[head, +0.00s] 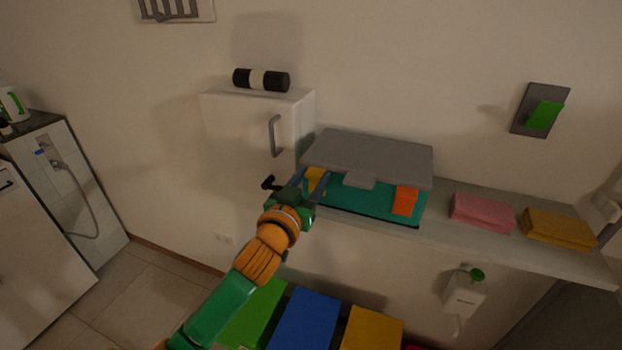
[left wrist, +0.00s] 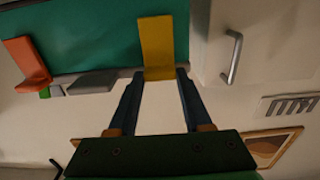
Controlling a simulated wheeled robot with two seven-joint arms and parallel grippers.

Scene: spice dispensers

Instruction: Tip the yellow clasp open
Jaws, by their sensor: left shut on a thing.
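The yellow clasp (head: 316,176) is at the left end of the front of a teal box (head: 365,211) with a grey lid (head: 370,154). In the left wrist view the yellow clasp (left wrist: 156,42) is an L-shaped piece against the teal face, its lower lip between my fingertips. My left gripper (head: 313,187) reaches the box from the front left and is shut on this clasp; in the left wrist view its fingertips (left wrist: 162,73) are on either side of the lip. My right gripper is not in view.
An orange clasp (head: 405,201) is at the box's right end, with a grey latch (head: 359,181) between. A white cabinet (head: 253,125) with a handle stands left. Pink (head: 482,212) and yellow-brown (head: 558,229) cloths lie right on the shelf. Coloured bins (head: 303,319) stand below.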

